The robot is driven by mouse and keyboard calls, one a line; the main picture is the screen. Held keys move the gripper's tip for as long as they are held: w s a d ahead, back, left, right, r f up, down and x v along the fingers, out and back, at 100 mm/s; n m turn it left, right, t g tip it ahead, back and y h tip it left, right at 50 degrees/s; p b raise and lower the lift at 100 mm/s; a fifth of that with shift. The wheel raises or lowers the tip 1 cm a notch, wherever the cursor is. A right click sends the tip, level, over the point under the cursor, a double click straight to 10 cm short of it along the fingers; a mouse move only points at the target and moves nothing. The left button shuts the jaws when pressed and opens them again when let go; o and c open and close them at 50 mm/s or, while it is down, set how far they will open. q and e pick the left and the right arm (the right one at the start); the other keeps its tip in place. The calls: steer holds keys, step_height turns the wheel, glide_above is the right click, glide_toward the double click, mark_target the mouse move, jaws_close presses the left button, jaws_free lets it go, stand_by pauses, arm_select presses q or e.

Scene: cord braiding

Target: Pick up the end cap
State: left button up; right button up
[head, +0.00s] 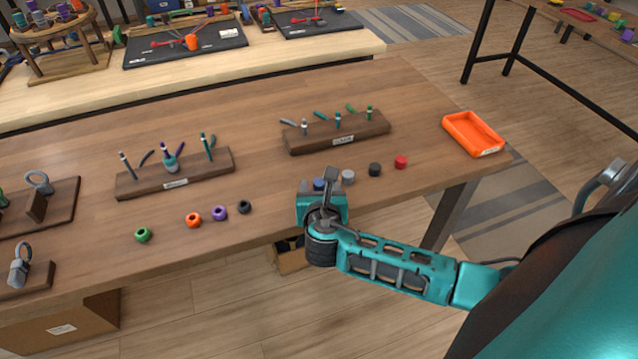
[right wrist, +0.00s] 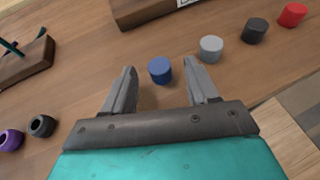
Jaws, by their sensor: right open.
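Four small solid caps stand in a row near the table's front edge: a blue cap (head: 319,184), a grey cap (head: 348,177), a black cap (head: 375,169) and a red cap (head: 401,161). My right gripper (head: 325,178) is open and empty over the front edge, beside the blue cap. In the right wrist view, the blue cap (right wrist: 160,70) lies between the lines of the two spread fingers (right wrist: 162,72), around their tips. No contact shows. The grey cap (right wrist: 210,49) lies just beyond the right-hand finger. My left gripper is not in view.
Ring-like beads, green (head: 143,234), orange (head: 193,220), purple (head: 219,213) and black (head: 244,207), lie to the left. Wooden peg racks (head: 130,189) (head: 298,145) with cords stand behind. An orange tray (head: 452,128) sits at the right corner.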

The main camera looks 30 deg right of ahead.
steer(key=shift+w+d+f, duration=0.25)
steer(key=shift+w+d, duration=0.05)
steer(key=shift+w, duration=0.25)
steer(key=shift+c, duration=0.2)
jaws_close()
